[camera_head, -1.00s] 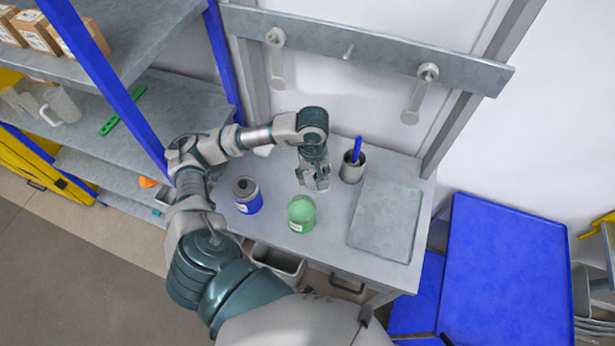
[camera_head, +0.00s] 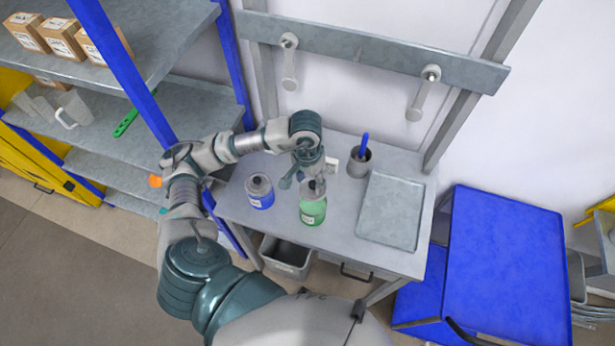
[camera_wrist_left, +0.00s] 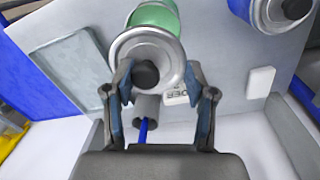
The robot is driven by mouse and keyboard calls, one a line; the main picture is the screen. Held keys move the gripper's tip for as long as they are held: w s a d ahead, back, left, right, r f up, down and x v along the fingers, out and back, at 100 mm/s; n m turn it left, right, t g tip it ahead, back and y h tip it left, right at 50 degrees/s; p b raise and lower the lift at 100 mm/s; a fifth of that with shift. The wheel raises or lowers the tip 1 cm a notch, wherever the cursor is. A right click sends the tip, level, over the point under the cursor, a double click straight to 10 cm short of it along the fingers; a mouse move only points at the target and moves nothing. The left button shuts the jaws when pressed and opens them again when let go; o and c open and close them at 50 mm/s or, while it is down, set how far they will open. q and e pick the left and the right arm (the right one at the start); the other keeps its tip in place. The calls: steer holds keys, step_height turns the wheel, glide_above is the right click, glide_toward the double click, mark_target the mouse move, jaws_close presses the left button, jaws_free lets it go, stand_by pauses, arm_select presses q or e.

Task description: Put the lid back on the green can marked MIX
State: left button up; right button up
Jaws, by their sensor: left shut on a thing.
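The green can (camera_head: 312,214) stands on the grey bench, with a pale label on its front. It also shows in the wrist view (camera_wrist_left: 157,14), partly covered by the lid. The lid (camera_wrist_left: 147,50) is a round grey metal disc with a black knob. In the head view the lid (camera_head: 314,187) is at the can's top; whether it is seated or just above, I cannot tell. My left gripper (camera_head: 309,176) is over the can, its fingers on either side of the lid in the wrist view (camera_wrist_left: 160,72), shut on it. My right gripper is not in view.
A blue can (camera_head: 260,193) with its own lid stands just left. A grey cup (camera_head: 358,163) with a blue-handled tool stands behind to the right. A grey tray (camera_head: 393,212) lies on the bench's right. A shelf upright (camera_head: 125,70) is left of my arm.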

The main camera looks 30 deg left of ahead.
arm_select(q)
steer(key=shift+s+f, duration=0.1)
steer(key=shift+f, duration=0.15)
steer(key=shift+d+f+b, duration=0.15)
steer(key=shift+f+b, duration=0.25)
steer(key=shift+f, duration=0.55)
steer(key=f+b, duration=0.3)
steer(key=f, duration=0.1)
steer(key=shift+a, duration=0.2)
steer(key=shift+d, duration=0.1)
steer(key=shift+r+b, duration=0.1)
steer(key=shift+b, duration=0.9)
stand_by(0.3)
steer(key=shift+f+b, duration=0.2)
steer(key=shift+b, duration=0.85)
stand_by(0.8)
